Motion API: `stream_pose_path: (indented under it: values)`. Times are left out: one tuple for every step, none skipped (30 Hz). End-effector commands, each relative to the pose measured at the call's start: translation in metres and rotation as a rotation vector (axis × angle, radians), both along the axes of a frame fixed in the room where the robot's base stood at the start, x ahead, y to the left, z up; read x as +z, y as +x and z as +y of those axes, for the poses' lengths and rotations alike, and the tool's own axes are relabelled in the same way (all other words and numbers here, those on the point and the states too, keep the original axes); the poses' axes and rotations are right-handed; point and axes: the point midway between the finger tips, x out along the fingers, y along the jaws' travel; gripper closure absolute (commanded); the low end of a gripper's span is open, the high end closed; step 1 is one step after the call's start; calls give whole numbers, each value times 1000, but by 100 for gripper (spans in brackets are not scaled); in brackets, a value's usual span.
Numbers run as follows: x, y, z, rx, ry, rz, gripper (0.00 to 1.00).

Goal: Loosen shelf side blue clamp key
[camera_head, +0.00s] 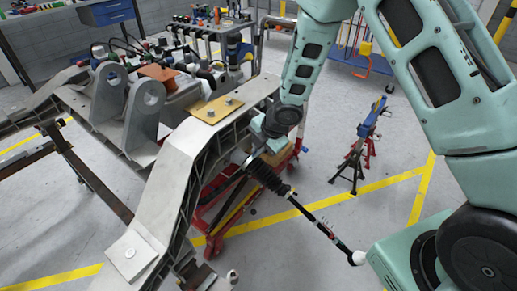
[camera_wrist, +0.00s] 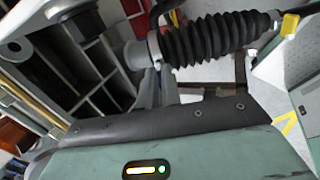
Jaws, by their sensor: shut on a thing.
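My gripper (camera_head: 254,154) is beside the inner face of the grey chassis rail, at the inner end of the black bellows rod (camera_head: 268,178). In the wrist view its grey fingers (camera_wrist: 163,83) reach up beside the left end of the black bellows (camera_wrist: 215,40). The gripper is shut on a small part, but its body and the bellows hide what it is. I cannot make out a blue clamp key at the fingers in either view. A blue clamp-like piece (camera_head: 371,117) stands on a red and dark stand on the floor to the right, apart from my gripper.
The grey chassis rail (camera_head: 165,185) runs close to the left of my gripper. A red trolley (camera_head: 222,195) is below it. The rod ends in a white tip (camera_head: 357,258) near my base. A tool cart (camera_head: 215,35) stands behind.

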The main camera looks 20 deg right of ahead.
Motion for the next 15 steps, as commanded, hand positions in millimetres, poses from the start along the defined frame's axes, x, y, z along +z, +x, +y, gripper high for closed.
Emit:
stream_pose_path:
  values:
    - [0,1,-1,-1,0,-1,100]
    - [0,1,-1,-1,0,-1,92]
    - [0,1,-1,-1,0,-1,80]
    - [0,0,-1,-1,0,-1,72]
    - [0,0,-1,-1,0,-1,72]
    - [0,0,0,-1,0,-1,72]
    - [0,0,0,-1,0,-1,72]
    - [0,0,0,-1,0,-1,72]
    - [0,0,0,-1,0,-1,72]
    - [0,0,0,-1,0,0,72]
    - [0,0,0,-1,0,0,72]
    - [1,0,0,-2,0,0,72]
    - [1,0,-1,-2,0,-1,72]
    - [2,0,-1,-2,0,-1,72]
    - [5,-1,-1,-2,1,0,72]
